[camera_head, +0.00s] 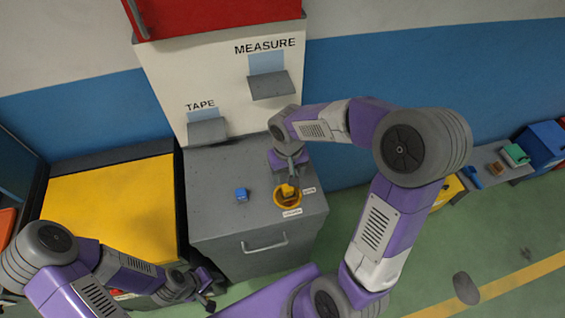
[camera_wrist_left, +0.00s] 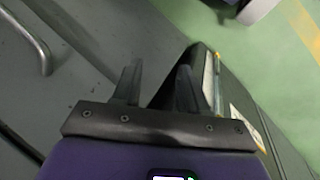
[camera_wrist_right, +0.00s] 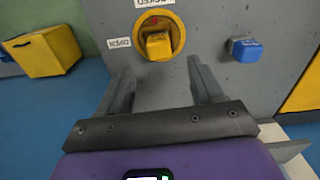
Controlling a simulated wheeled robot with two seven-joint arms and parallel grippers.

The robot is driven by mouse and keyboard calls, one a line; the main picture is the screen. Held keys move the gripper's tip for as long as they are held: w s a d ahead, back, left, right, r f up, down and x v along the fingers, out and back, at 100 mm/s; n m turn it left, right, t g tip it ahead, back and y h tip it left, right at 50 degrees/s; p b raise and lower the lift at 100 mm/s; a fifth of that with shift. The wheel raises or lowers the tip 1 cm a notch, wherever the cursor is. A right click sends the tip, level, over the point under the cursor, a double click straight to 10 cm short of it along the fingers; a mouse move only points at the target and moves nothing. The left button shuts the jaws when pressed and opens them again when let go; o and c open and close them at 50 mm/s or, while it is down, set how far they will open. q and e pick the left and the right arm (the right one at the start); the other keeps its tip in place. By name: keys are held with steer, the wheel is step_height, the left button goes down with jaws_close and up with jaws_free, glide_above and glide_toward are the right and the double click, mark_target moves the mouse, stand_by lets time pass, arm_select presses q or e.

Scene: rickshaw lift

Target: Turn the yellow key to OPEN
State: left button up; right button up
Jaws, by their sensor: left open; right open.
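The yellow key (camera_head: 288,190) sits in a round yellow ring (camera_head: 277,201) on top of the grey cabinet (camera_head: 215,215). White labels lie by the ring; one at its right and one in front, too small to read surely. In the right wrist view the key (camera_wrist_right: 158,45) shows as a yellow block inside the ring (camera_wrist_right: 178,28), ahead of my fingers. My right gripper (camera_head: 291,180) is open above the key, its fingers apart and not around it in the right wrist view (camera_wrist_right: 165,85). My left gripper (camera_head: 211,302) is open and empty, low in front of the cabinet; it also shows in the left wrist view (camera_wrist_left: 158,75).
A blue block (camera_head: 241,195) stands on the cabinet top left of the ring. The cabinet's front has a handle (camera_head: 264,242). Behind are shelves marked TAPE (camera_head: 207,132) and MEASURE (camera_head: 271,86). A yellow-topped unit (camera_head: 110,205) stands at the left.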

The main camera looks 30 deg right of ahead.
mark_target(288, 187)
steer(key=f, duration=0.4)
steer(key=f+b, duration=0.1)
steer(key=f, duration=0.1)
steer(key=shift+s+f, duration=0.2)
steer(key=shift+s, duration=0.1)
steer(key=c, duration=1.1)
steer(key=shift+o, duration=0.2)
steer(key=shift+r+n+p, duration=0.15)
steer(key=shift+n+p, duration=0.35)
steer(key=shift+n, duration=1.4)
